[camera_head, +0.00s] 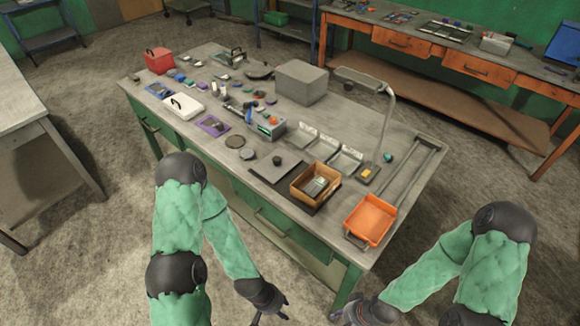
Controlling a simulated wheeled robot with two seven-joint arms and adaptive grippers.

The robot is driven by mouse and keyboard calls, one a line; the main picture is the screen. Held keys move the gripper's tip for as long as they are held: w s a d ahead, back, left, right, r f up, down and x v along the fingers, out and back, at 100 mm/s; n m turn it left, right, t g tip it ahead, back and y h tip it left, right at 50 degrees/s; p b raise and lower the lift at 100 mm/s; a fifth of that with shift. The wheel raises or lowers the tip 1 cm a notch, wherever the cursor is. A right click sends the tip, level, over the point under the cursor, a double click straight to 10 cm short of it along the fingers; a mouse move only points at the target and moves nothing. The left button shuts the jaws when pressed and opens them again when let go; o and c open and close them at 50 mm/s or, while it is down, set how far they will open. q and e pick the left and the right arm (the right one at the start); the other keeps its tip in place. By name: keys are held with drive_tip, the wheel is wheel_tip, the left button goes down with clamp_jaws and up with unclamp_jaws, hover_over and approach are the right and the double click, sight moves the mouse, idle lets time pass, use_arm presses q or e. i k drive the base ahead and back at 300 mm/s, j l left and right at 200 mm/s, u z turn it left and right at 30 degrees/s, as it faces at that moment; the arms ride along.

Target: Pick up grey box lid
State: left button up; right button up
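A large grey box (301,84) stands at the back right of the grey workbench (330,118). Its flat top looks closed; I cannot make out a separate lid edge. My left gripper (270,318) hangs at the bottom edge of the view, in front of the bench and far from the box. Its fingers look spread and nothing shows between them. My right gripper (342,316) is also at the bottom edge, right of the left one, partly cut off. Its finger state is unclear.
A desk lamp (388,115), small scoop-like trays (325,148), a cardboard box (303,188) and an orange tray (369,220) lie right and in front of the grey box. A white lidded case (183,106), a red box (158,60) and many small items crowd the left.

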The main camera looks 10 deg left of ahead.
sight(273, 168)
drive_tip(key=j+z, duration=0.2)
drive_tip(key=z, duration=0.2)
drive_tip(key=j+z, duration=0.25)
drive_tip(key=z, duration=0.15)
drive_tip(key=j+z, duration=0.2)
drive_tip(key=z, duration=0.2)
drive_tip(key=j+z, duration=0.25)
drive_tip(key=z, duration=0.15)
